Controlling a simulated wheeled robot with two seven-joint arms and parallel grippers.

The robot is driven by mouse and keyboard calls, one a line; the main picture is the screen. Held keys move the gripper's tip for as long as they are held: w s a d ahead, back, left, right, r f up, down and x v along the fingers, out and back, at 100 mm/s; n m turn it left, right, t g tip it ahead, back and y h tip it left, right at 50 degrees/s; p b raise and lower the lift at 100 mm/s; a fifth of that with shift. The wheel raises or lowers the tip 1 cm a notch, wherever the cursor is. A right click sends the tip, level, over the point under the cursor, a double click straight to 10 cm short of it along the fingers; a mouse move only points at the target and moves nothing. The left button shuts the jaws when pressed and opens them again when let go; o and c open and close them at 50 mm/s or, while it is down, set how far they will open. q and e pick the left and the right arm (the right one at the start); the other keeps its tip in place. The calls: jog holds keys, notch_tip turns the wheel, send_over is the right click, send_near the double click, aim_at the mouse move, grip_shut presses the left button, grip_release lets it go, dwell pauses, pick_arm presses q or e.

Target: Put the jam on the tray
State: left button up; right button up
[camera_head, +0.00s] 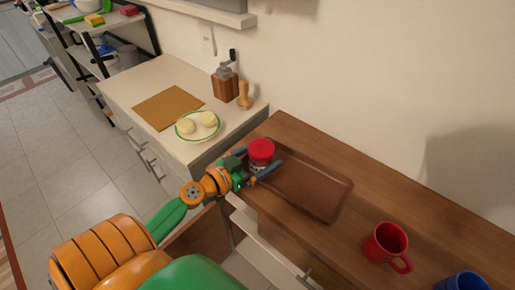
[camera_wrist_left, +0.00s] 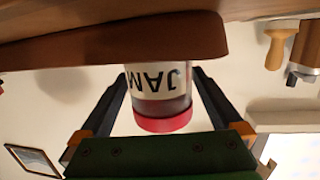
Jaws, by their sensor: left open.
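The jam jar (camera_head: 261,150) has a red lid and a pale label. It stands upright at the left end of the brown tray (camera_head: 318,205). My left gripper (camera_head: 265,162) is open, with one finger on each side of the jar. The left wrist view is upside down and shows the jar (camera_wrist_left: 160,88) with its "JAM" label between the spread fingers (camera_wrist_left: 160,74), with gaps on both sides. The rim of the tray (camera_wrist_left: 110,45) hides the jar's base there. My right gripper is not in view.
A red mug (camera_head: 384,243) and a blue mug (camera_head: 462,283) stand right of the tray on the wooden counter. A plate (camera_head: 197,126) with pale round food, a brown mat (camera_head: 168,107) and a pepper grinder (camera_head: 226,84) are on the white counter. An open drawer is below my arm.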

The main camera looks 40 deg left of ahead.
pick_arm(q)
jog(key=shift+s, duration=0.3)
jog(key=b+v, duration=0.6)
jog(key=v, duration=0.5)
jog(key=shift+s+a+r, duration=0.15)
jog(key=shift+s, duration=0.1)
